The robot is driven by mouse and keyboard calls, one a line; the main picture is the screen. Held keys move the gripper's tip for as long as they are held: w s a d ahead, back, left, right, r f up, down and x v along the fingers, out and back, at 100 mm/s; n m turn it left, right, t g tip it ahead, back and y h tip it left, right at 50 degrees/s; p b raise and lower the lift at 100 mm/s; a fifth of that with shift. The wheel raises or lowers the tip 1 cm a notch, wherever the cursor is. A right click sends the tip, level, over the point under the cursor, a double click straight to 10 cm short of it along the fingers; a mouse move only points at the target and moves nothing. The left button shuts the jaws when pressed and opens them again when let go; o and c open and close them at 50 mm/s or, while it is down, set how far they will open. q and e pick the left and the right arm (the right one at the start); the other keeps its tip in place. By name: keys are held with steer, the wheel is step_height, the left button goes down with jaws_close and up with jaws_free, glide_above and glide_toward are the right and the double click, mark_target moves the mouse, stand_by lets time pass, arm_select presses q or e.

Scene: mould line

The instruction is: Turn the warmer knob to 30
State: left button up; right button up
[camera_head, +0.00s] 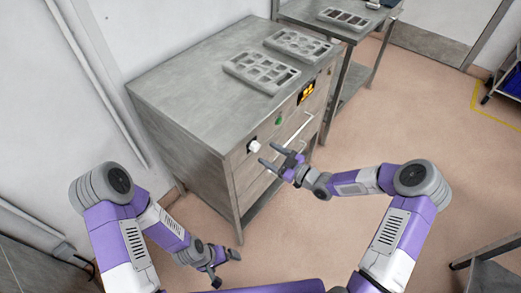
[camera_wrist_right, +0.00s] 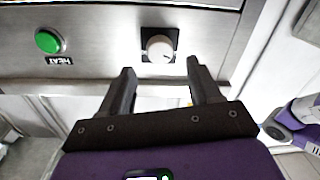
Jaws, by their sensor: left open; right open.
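The warmer (camera_head: 190,90) is a grey metal cabinet against the wall. Its knob (camera_head: 254,147) is white, on a dark square plate on the front panel. The knob also shows in the right wrist view (camera_wrist_right: 159,47), with a small mark at its lower right. My right gripper (camera_head: 270,158) is open and empty in front of the panel, close to the knob. In the right wrist view its fingers (camera_wrist_right: 160,72) point toward the knob, one to each side and apart from it. My left gripper (camera_head: 224,266) is open and empty, low at the bottom, away from the warmer.
A green button (camera_wrist_right: 48,40) labelled HEAT sits beside the knob. An orange display (camera_head: 307,92) and a long handle (camera_head: 299,130) are on the warmer's front. Two grey moulds (camera_head: 261,72) (camera_head: 298,44) lie on its top. The floor (camera_head: 400,120) to the right is clear.

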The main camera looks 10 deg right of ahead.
mark_target(258, 148)
steer(key=shift+x, duration=2.35)
steer(key=shift+c, duration=0.3)
steer(key=shift+b, duration=0.3)
steer(key=c, duration=1)
